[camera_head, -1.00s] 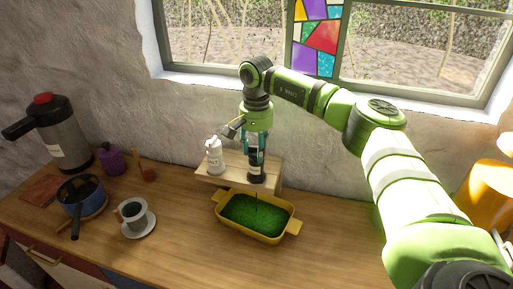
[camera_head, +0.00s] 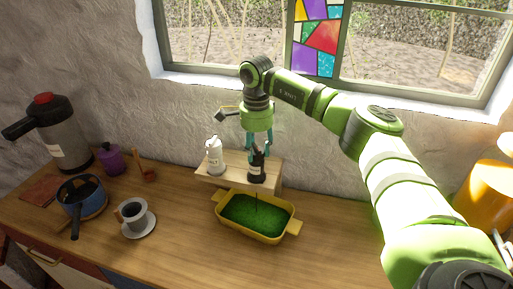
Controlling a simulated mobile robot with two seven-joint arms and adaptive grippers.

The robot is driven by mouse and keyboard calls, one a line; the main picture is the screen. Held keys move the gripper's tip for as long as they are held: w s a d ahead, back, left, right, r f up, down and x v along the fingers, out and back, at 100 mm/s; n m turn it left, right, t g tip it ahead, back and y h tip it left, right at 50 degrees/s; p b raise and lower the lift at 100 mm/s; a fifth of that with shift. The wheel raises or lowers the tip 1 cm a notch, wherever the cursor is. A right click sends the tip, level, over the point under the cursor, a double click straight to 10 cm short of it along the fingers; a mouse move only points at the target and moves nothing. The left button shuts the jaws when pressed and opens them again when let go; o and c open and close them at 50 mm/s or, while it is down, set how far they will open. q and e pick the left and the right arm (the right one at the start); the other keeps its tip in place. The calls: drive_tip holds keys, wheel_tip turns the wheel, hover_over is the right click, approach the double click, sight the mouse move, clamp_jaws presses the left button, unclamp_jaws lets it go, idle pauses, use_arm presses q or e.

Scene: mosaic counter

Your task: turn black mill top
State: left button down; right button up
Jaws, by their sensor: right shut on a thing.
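The black mill (camera_head: 257,168) stands upright on a small wooden shelf (camera_head: 236,184) on the counter, with a pale label on its front. My right gripper (camera_head: 257,147) reaches down from above and is shut on the mill's top, with its teal fingers on either side. The fingers partly hide the mill's top. A white mill (camera_head: 214,158) stands on the same shelf, to the left of the black one. My left gripper is not in view.
A yellow dish with green contents (camera_head: 286,224) sits in front of the shelf. At left are a cup on a saucer (camera_head: 135,219), a blue pot (camera_head: 80,196), a purple canister (camera_head: 111,159) and a large flask (camera_head: 60,135). The counter right of the dish is clear.

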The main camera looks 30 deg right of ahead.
sight(257, 147)
drive_tip(key=m, duration=0.4)
drive_tip(key=shift+m, duration=2.2)
drive_tip(key=o, duration=1.2)
drive_tip(key=shift+c, duration=0.2)
wheel_tip(257, 147, up, 12)
